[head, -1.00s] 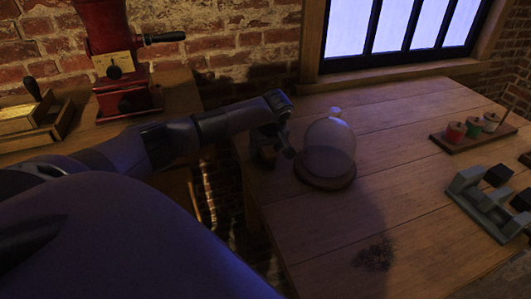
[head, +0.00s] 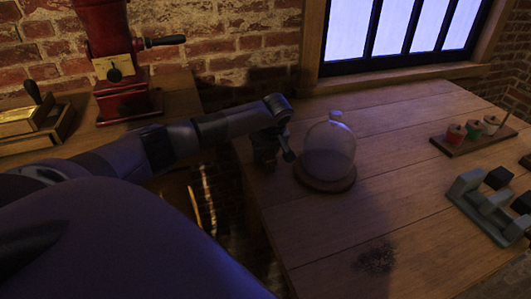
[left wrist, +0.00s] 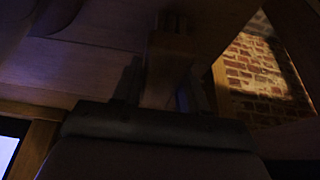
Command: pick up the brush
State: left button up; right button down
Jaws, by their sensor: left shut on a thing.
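My left gripper (head: 272,156) is at the left edge of the wooden table, just left of the glass dome, with its fingers pointing down. In the dim left wrist view the gripper (left wrist: 160,92) is shut on a brownish thing between its fingers, which I take to be the brush (left wrist: 160,75). Its shape is mostly lost in shadow, and in the head view the hand hides it. I cannot tell whether it is clear of the tabletop. My right gripper is not in view.
The glass dome (head: 329,148) on a round wooden base stands close right of the gripper. A dark heap of filings (head: 376,258) lies near the front. A spool rack (head: 474,136) and a grey fixture (head: 487,205) stand right. A red grinder (head: 118,65) is on the left table.

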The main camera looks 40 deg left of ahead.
pick_arm(q)
notch_tip(320, 180, up, 20)
jog(key=shift+r+p, duration=0.2)
jog(key=shift+p, duration=0.25)
jog(key=shift+o, duration=1.2)
jog(key=shift+c, duration=0.5)
